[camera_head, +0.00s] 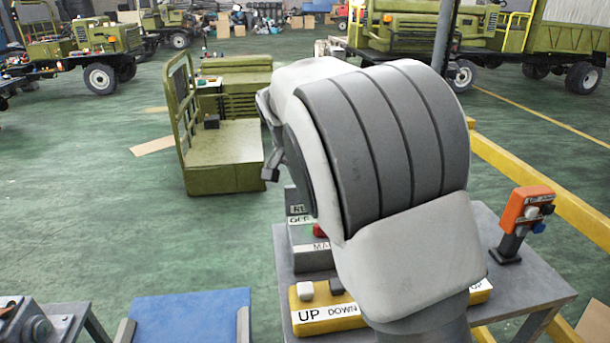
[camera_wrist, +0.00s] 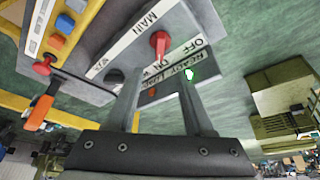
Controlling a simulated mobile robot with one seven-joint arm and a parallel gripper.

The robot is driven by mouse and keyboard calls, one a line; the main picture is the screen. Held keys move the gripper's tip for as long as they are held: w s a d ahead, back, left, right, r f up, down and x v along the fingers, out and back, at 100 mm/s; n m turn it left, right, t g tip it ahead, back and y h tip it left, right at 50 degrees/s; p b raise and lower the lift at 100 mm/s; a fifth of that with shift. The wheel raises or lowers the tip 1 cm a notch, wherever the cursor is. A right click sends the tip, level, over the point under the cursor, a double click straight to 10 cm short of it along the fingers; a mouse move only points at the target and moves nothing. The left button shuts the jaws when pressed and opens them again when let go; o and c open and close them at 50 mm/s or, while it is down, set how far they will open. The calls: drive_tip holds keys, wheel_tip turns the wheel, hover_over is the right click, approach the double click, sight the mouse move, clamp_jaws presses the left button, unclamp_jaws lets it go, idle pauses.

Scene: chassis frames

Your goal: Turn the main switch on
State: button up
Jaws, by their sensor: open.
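The main switch is a red lever (camera_wrist: 160,44) on a grey control box (camera_wrist: 190,22) marked MAIN, OFF and ON in the wrist view. I cannot tell which mark the lever points to. In the head view a bit of the red lever (camera_head: 319,230) shows, and the grey box (camera_head: 305,261) is partly hidden behind my arm. My gripper (camera_wrist: 159,74) is open and empty, its two fingers apart and pointing toward the box. The lever appears between and just beyond the fingertips. A green lamp (camera_wrist: 189,74) by the READY LAMP label shows near the right finger.
A yellow UP/DOWN box (camera_head: 330,318) and an orange button unit (camera_head: 525,210) share the grey table (camera_head: 540,278). In the wrist view, a red knob (camera_wrist: 43,66) and blue button (camera_wrist: 57,42) lie left. Green floor (camera_head: 110,230) is open at the left.

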drive_tip(key=shift+v, duration=1.95)
drive_tip(key=s+d+r+n+y, duration=0.3)
drive_tip(key=s+d+r, duration=0.1)
drive_tip(key=s+d, duration=0.95)
drive_tip(key=s+d+f+n+t, duration=0.1)
drive_tip(key=s+f+n, duration=0.1)
drive_tip(key=s, duration=0.6)
drive_tip(key=s+d+f+n+t, duration=0.1)
drive_tip(key=s+d+f, duration=0.1)
drive_tip(key=s, duration=0.6)
drive_tip(key=shift+s+n+h, duration=0.3)
drive_tip(key=shift+s+n, duration=0.05)
drive_tip(key=shift+n, duration=0.05)
